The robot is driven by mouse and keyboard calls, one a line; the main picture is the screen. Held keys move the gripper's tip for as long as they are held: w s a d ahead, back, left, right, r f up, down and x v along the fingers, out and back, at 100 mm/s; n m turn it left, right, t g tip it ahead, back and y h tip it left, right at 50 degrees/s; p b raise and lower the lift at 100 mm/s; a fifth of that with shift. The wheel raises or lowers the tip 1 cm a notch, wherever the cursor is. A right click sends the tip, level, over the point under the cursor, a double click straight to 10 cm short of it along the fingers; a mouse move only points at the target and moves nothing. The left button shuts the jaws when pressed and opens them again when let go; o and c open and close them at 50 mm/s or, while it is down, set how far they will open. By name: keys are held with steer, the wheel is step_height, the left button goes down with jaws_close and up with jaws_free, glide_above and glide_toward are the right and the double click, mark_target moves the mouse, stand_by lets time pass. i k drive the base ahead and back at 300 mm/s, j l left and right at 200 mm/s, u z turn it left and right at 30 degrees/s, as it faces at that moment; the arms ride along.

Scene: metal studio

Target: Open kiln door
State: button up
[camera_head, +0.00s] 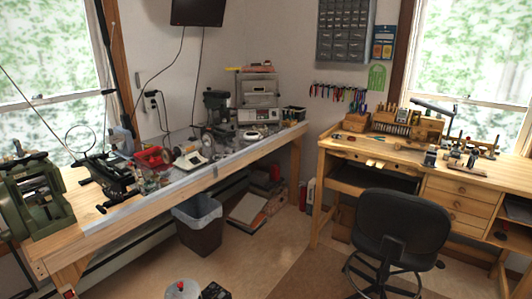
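The kiln (258,94) appears to be the light grey box-shaped unit at the back corner end of the long wooden bench. Its front panel (259,87) looks closed, though it is small at this distance. A lower section with controls (258,115) sits under that panel. My gripper is not in view.
The long bench (140,200) holds a green machine (35,195), a red bin (152,158) and a drill press (216,108). A waste bin (199,225) stands below. A black chair (400,228) stands before the right desk (460,183). Open floor (262,245) lies between.

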mark_target(263, 86)
steer(key=i, duration=2.55)
steer(key=i+z, duration=0.2)
steer(key=i, duration=0.35)
steer(key=i+j+z, duration=0.2)
steer(key=i, duration=0.3)
steer(key=i+j+z, duration=0.2)
steer(key=i, duration=0.3)
